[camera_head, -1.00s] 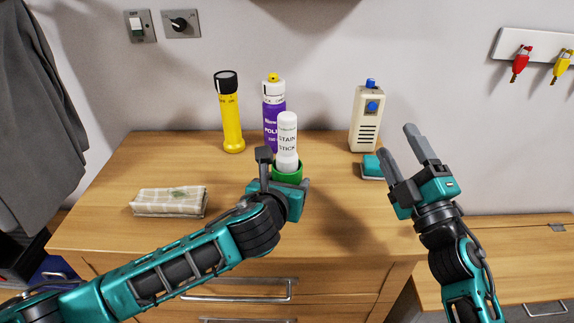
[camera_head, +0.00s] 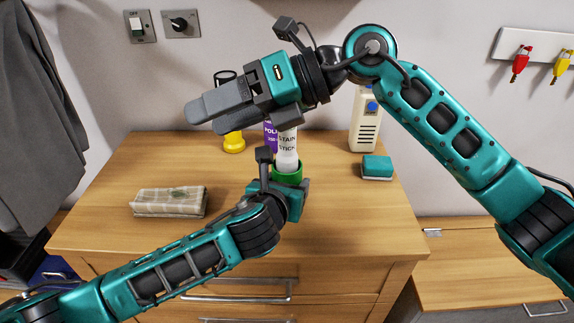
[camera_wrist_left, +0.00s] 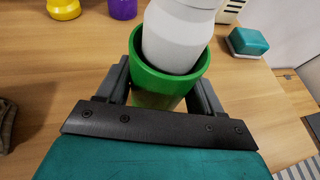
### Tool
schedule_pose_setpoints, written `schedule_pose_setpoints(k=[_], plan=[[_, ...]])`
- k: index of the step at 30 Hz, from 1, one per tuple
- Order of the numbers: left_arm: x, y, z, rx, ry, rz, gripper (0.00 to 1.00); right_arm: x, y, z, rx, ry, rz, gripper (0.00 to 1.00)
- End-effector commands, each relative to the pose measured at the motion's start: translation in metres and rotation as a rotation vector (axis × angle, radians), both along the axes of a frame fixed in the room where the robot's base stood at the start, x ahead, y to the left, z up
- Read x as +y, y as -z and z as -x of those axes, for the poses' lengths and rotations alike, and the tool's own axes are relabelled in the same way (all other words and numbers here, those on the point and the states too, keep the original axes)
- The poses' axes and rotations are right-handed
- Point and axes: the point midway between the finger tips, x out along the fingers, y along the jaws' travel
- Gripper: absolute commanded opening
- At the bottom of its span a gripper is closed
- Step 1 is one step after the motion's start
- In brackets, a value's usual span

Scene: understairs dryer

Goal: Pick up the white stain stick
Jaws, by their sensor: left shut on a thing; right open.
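The white stain stick (camera_head: 288,150) stands upright in a green cup (camera_head: 287,174); its upper part is hidden behind my right gripper in the head view. In the left wrist view the white stick (camera_wrist_left: 178,38) sits inside the rim of the green cup (camera_wrist_left: 165,82). My left gripper (camera_head: 287,185) is shut on the green cup, one finger on each side. My right gripper (camera_head: 215,107) is open and empty, pointing left, in front of and above the stick and the bottles.
A yellow torch (camera_head: 234,143), a purple spray can (camera_head: 270,138) and a beige device (camera_head: 362,128) stand at the back of the wooden top. A teal sponge (camera_head: 377,167) lies at right, a folded cloth (camera_head: 169,202) at left.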

Motion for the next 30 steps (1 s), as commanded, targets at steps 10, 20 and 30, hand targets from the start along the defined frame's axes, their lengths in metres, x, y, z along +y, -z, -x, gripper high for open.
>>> schedule_pose_setpoints(k=[10, 20, 30], plan=[[0.000, -0.001, 0.000, -0.001, 0.000, 0.000, 0.37, -0.058, 0.009, -0.043, -0.207, 0.092, 0.606, 0.64], [0.000, 0.000, 0.000, -0.001, 0.000, 0.000, 0.37, -0.111, -0.008, -0.071, -0.276, 0.229, 0.890, 0.64], [0.000, -0.001, 0.000, -0.001, 0.000, 0.000, 0.37, -0.101, 0.037, -0.086, -0.277, 0.238, 0.908, 0.64]])
